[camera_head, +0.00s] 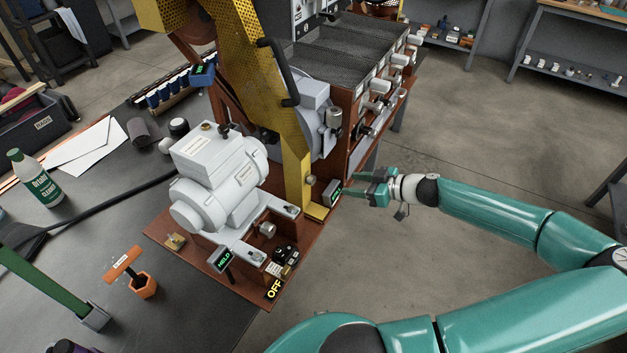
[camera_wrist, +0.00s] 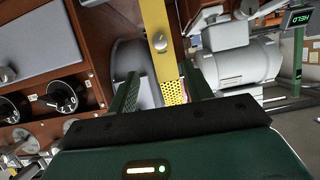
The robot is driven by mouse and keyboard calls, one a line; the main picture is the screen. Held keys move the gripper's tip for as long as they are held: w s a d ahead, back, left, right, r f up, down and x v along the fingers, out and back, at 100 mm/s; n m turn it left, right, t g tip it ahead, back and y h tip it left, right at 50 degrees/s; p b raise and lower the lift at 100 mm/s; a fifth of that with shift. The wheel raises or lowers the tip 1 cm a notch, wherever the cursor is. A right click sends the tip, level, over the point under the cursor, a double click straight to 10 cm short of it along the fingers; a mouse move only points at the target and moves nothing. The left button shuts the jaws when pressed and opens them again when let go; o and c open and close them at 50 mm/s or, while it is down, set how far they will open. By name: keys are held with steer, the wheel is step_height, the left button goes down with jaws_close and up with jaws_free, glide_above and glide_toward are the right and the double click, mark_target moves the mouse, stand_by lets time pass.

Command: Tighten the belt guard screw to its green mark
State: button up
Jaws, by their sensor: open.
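The yellow perforated belt guard (camera_head: 287,100) runs down past the grey drum housing to the wooden base. A silver screw head (camera_head: 311,180) sits near the guard's lower end. In the wrist view the screw (camera_wrist: 159,42) shows on the solid yellow strip of the guard (camera_wrist: 157,63), beyond and roughly between my fingers. My gripper (camera_head: 361,186) is open and empty, to the right of the guard and apart from the screw. Its two green fingers also show in the wrist view (camera_wrist: 162,88).
The white motor (camera_head: 217,178) is left of the guard; the roaster's wooden cabinet (camera_head: 352,95) with knobs is behind. In the wrist view, gauges (camera_wrist: 62,95) sit at left. Open floor lies right.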

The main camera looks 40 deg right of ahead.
mark_target(314, 180)
steer(key=x, duration=1.3)
steer(key=shift+f, duration=0.1)
steer(key=shift+d, duration=0.1)
steer(key=c, duration=1)
